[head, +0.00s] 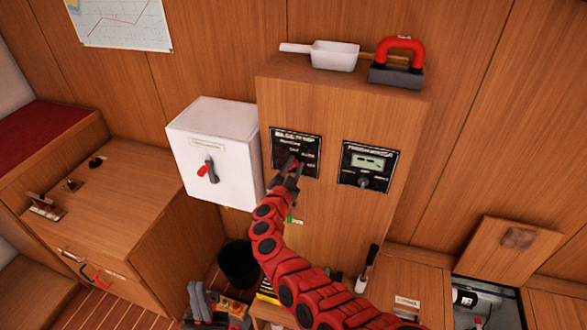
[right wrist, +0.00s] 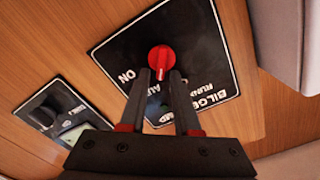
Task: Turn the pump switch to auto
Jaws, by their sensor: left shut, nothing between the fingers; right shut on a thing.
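The bilge pump panel (head: 296,152) is a black plate with white lettering on the front of a wooden cabinet. Its red rotary switch (right wrist: 161,58) shows in the right wrist view, where the plate (right wrist: 205,62) appears turned round, with "ON" legible and the "AUTO" lettering partly hidden. My right gripper (head: 291,174) is at this panel, shut on the red switch, with one finger on either side of it. My left gripper (head: 203,299) is low at the bottom, away from the panel, shut and empty.
A white box (head: 213,140) with a red-handled switch is left of the panel. Another black panel (head: 368,165) with a display and knob is to the right. A white scoop (head: 333,56) and a red-handled tool (head: 398,62) lie on the cabinet top. A dark bucket (head: 238,264) stands below.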

